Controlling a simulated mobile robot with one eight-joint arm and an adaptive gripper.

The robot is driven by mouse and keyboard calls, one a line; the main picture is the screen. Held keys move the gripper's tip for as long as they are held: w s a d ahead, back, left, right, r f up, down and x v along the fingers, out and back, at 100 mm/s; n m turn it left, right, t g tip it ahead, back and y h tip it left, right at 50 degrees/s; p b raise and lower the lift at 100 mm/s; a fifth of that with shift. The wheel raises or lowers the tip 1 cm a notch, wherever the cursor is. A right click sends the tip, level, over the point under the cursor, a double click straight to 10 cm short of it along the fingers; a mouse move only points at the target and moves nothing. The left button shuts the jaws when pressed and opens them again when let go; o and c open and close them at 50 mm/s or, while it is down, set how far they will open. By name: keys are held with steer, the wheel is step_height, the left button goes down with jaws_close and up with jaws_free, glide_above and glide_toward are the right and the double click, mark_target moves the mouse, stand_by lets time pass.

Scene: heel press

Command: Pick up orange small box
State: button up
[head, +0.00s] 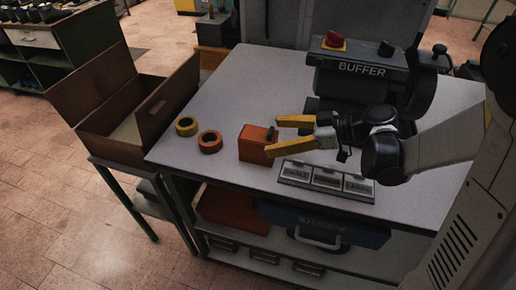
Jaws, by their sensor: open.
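The orange small box (254,148) stands on the grey workbench (213,100), left of centre, with a dark part on its upper right side. My gripper (272,136) has yellow fingers and reaches in from the right. Its fingers are open and point left. The fingertips are at the right side of the box in the picture. The lower fingertip overlaps the box's right edge. I cannot tell whether it touches. Nothing shows between the fingers.
A yellow tape roll (187,126) and an orange tape roll (210,142) lie left of the box. A tray of labelled compartments (326,180) sits below my gripper. The buffer machine (361,71) stands behind. An open cardboard box (118,92) is at the left. The bench's back left is clear.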

mark_target(263, 135)
steer(key=b+x, duration=0.1)
steer(key=x, duration=0.2)
steer(key=b+x, duration=0.1)
steer(key=x, duration=0.1)
steer(key=shift+w+a+f, duration=0.1)
steer(key=shift+w+f, duration=0.2)
steer(key=shift+w, duration=0.15)
steer(key=shift+r, duration=0.1)
steer(key=c, duration=1.3)
